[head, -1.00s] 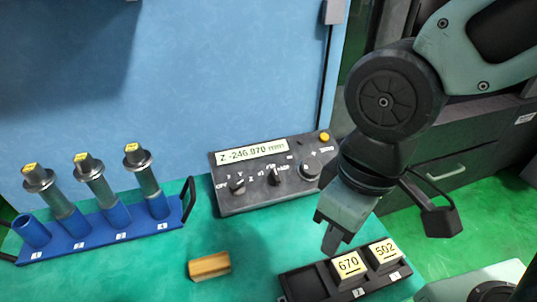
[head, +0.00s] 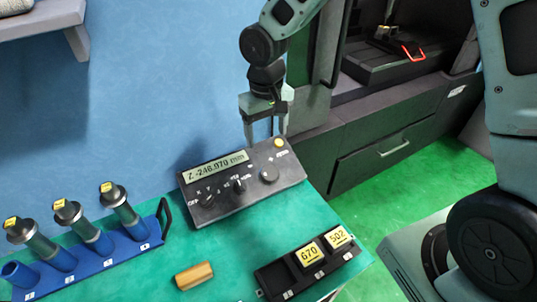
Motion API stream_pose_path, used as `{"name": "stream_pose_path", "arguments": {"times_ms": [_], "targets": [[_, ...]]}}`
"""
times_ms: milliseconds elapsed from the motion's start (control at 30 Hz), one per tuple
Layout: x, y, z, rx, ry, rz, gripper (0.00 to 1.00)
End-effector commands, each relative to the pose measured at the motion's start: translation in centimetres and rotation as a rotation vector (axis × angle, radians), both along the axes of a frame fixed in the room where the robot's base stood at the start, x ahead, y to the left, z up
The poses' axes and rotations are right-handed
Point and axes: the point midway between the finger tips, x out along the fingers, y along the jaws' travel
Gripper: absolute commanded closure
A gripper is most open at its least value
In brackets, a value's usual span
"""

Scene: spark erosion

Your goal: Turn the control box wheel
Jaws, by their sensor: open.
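The control box (head: 243,175) is a dark slanted box at the back of the green table, its display reading Z -246.970 mm. On its front are two pointer knobs, the axis knob (head: 206,198) and the middle knob (head: 238,186). The round wheel (head: 269,174) sits to their right, below a yellow button (head: 279,143). My gripper (head: 264,138) is open and empty, pointing down over the back right part of the box, behind the wheel. I cannot tell whether its fingertips touch the box.
A blue rack (head: 112,256) with several tool holders stands at the left. A black tray (head: 272,282) with blocks marked 670 and 502 is at the front right. The blue wall is close behind the box.

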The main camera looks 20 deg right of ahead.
Motion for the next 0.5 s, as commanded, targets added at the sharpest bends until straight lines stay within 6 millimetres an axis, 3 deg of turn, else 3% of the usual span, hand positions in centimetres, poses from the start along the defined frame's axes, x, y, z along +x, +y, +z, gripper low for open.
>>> {"name": "stream_pose_path", "arguments": {"times_ms": [100,200,367,500], "targets": [[2.4,-1.4,0.0,0.002,0.0,-0.06,0.29],[3.2,-2.0,-0.5,0.001,-0.003,-0.081,0.29],[3.3,-2.1,-1.9,0.0,-0.001,-0.083,0.29],[3.2,-2.0,-4.3,0.0,0.002,-0.082,0.29]]}}
